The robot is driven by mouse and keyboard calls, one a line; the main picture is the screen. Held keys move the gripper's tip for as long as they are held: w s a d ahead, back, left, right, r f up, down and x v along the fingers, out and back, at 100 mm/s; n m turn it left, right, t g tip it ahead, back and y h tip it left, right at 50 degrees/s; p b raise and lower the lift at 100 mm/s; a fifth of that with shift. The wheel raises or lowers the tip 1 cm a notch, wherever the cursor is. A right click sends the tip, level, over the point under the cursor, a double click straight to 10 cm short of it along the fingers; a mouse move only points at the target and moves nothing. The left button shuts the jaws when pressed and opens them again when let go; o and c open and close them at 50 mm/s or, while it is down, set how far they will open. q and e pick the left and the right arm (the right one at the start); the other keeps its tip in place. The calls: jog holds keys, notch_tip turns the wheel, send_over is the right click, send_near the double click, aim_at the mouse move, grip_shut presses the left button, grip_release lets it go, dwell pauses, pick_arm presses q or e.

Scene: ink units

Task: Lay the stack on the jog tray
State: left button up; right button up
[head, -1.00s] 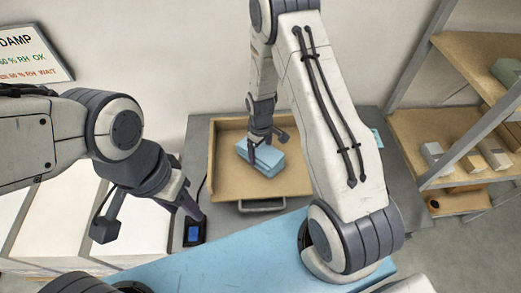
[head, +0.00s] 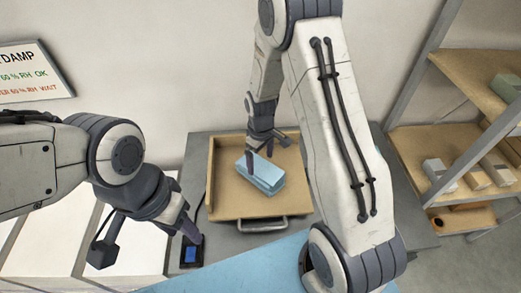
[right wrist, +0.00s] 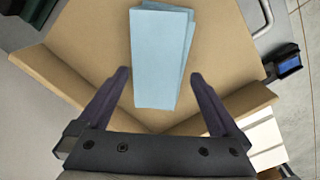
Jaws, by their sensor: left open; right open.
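The stack (head: 263,178) is a light blue block of sheets lying in the tan jog tray (head: 225,205) in the head view. In the right wrist view the stack (right wrist: 160,55) lies on the floor of the tray (right wrist: 90,65), its layers slightly askew. My left gripper (head: 185,222) is at the left, near a small dark meter, and empty.
The meter (head: 191,252) with a blue screen stands left of the tray. A metal handle (head: 262,225) is on the tray's front. Shelves (head: 455,150) with boxes stand at the right. A humidity sign (head: 35,72) hangs on the wall. White stacks (head: 110,240) fill the left.

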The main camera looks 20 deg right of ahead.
aim_at(260, 169)
notch_tip(260, 169, up, 6)
jog(key=r+b, duration=0.1)
jog(key=s+a+r, duration=0.8)
jog(key=s+a, duration=0.3)
jog(key=s+a+r, duration=0.1)
jog(key=s, duration=0.5)
jog(key=s+a+r+n+y, duration=0.1)
jog(key=s+a+r, duration=0.1)
jog(key=s, duration=0.5)
jog(key=shift+r, duration=0.1)
notch_tip(260, 169, down, 2)
jog(key=b, duration=0.2)
jog(key=shift+f+b, duration=0.25)
jog(key=shift+b, duration=0.1)
